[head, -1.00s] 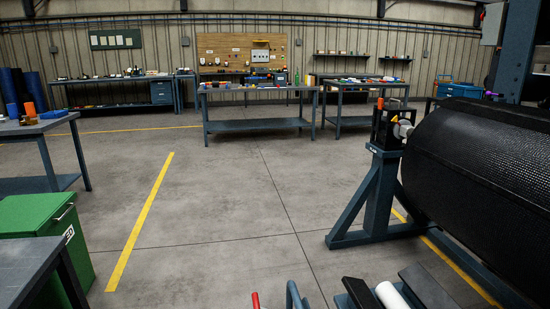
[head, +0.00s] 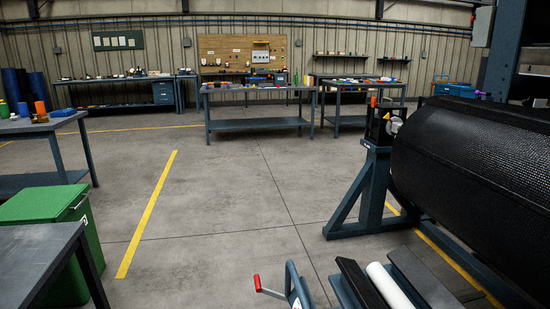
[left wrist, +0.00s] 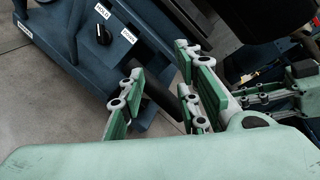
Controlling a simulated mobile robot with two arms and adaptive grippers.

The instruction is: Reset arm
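My left gripper (left wrist: 158,98) fills the middle of the left wrist view, with green pads on grey linked fingers. The fingers stand apart with a gap between them, and I see nothing held. A dark bar shows behind the gap, and I cannot tell how far away it is. Beyond it is a blue panel (left wrist: 75,45) with a black knob (left wrist: 103,35) and small white labels. Neither gripper shows in the head view.
A large black roll (head: 470,150) on a blue stand (head: 372,190) takes up the right. A red-handled crank (head: 258,284) and a white roller (head: 388,284) are at the bottom. A green bin (head: 75,225) and tables stand left. The middle floor is clear.

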